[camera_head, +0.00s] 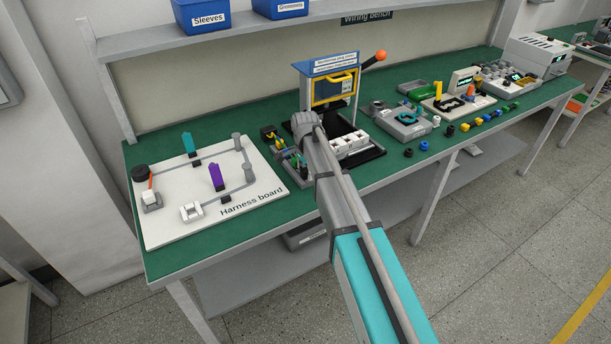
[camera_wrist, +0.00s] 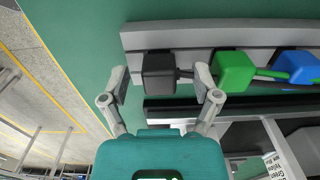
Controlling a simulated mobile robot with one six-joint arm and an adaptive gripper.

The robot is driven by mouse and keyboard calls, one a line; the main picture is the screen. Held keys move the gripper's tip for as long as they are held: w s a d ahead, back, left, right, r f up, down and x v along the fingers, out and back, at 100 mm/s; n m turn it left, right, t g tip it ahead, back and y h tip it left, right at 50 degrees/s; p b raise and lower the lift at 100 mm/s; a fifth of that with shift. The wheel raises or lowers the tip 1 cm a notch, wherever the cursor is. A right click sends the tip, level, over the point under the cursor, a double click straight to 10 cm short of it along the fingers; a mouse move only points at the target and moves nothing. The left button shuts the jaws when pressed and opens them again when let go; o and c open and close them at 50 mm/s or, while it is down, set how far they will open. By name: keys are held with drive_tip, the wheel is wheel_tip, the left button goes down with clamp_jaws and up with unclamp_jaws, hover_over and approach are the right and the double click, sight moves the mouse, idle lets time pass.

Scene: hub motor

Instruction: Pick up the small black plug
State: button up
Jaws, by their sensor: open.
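The small black plug (camera_wrist: 158,74) is a dark block at the left of a grey rail (camera_wrist: 190,36) in the wrist view, with a short dark stub on its right. My gripper (camera_wrist: 162,84) is open, one finger to either side of the plug in the picture. The fingers look apart from it; how far the plug lies beyond the tips is hard to tell. In the head view my arm hides the gripper, and I cannot pick out the plug there with certainty.
A green plug (camera_wrist: 233,71) and a blue plug (camera_wrist: 297,67) sit right of the black one. The harness board (camera_head: 205,190) lies at the left of the green bench. A blue-topped press (camera_head: 330,66) stands behind my arm. Bare green mat lies left of the rail.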

sight(305, 169)
idle(0.3)
drive_tip(key=c, duration=1.1)
drive_tip(key=shift+r, duration=0.2)
wheel_tip(305, 169, up, 3)
drive_tip(key=p, duration=0.3)
drive_tip(key=s+d+r+p, duration=0.3)
drive_tip(key=s+r+p, duration=0.6)
drive_tip(key=s, duration=0.4)
drive_tip(key=shift+s+r+p, duration=0.3)
drive_tip(key=shift+s+p, duration=0.1)
drive_tip(key=shift+p, duration=0.15)
